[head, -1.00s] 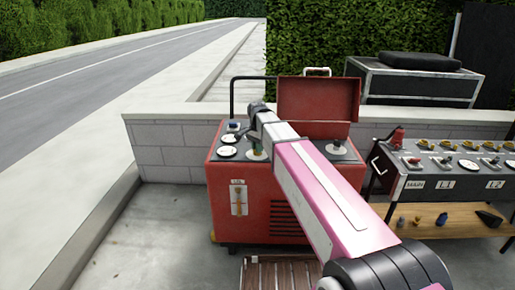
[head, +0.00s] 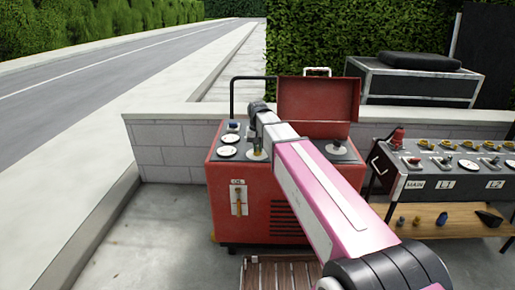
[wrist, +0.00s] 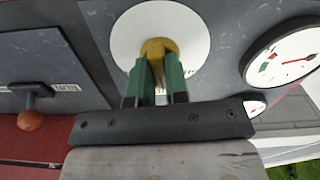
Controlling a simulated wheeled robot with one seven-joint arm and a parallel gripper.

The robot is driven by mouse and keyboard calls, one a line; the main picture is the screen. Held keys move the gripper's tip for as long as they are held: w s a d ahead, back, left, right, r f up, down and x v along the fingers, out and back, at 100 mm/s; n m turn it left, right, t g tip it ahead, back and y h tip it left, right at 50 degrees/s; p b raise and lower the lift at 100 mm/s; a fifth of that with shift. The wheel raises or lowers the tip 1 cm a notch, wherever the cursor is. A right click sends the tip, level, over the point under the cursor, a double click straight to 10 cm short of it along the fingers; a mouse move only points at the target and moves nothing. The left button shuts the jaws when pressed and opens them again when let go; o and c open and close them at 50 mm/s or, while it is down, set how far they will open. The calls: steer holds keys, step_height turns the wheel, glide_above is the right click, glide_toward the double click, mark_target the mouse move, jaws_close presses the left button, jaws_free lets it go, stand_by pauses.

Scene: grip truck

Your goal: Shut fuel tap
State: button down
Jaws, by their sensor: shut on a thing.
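A yellow tap (wrist: 157,49) sits at the middle of a round white plate (wrist: 120,40) in the wrist view. I take it for the fuel tap; no readable label names it. My gripper (wrist: 160,72) has its two green fingers shut on the tap, one on each side. In the head view the white plate (head: 257,156) is on the top panel of the red machine (head: 228,176). My gripper (head: 257,145) is there, partly hidden by my arm. The tap's outer end is partly covered by the fingers.
A lever with a red-brown knob (wrist: 30,120) and a dial gauge (wrist: 285,55) flank the tap. The machine's raised lid (head: 318,98) stands behind my arm. A switch bench (head: 450,180) stands at right. Bare concrete (head: 150,240) lies at left.

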steer(key=n, duration=0.3)
steer(key=shift+n, duration=2.1)
steer(key=c, duration=1.1)
jaws_free()
step_height(320, 180, up, 11)
steer(key=shift+f, duration=0.1)
